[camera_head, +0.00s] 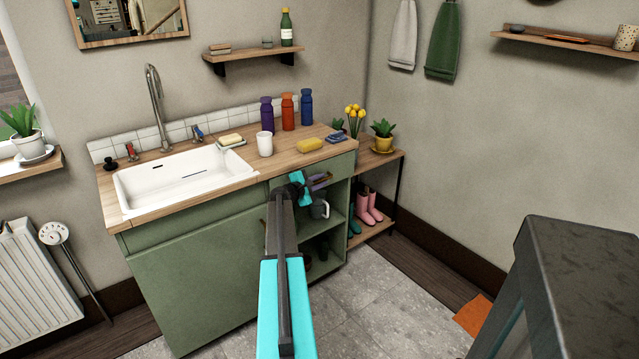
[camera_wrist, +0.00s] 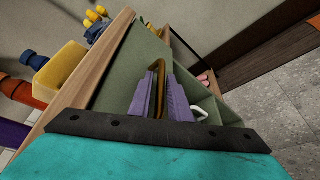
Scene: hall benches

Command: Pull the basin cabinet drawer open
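The basin cabinet (camera_head: 185,275) is green with a wooden top and a white sink. Its drawer front (camera_head: 342,167) is at the upper right of the cabinet, above open shelves, and looks flush with the cabinet. It also shows in the wrist view (camera_wrist: 145,50). My gripper (camera_head: 320,182) is at the drawer front, its purple fingers on both sides of the brass-brown drawer handle (camera_wrist: 157,68). In the wrist view the handle fills the narrow gap between the fingers (camera_wrist: 163,97), which look shut on it. My arm hides part of the cabinet front in the head view.
Bottles (camera_head: 288,112), a white cup (camera_head: 265,144) and a yellow sponge (camera_head: 310,144) stand on the counter. A shelf rack (camera_head: 390,158) with plants and boots is right of the cabinet. A dark table (camera_head: 575,245) stands at the right. Grey floor (camera_head: 385,300) in front is clear.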

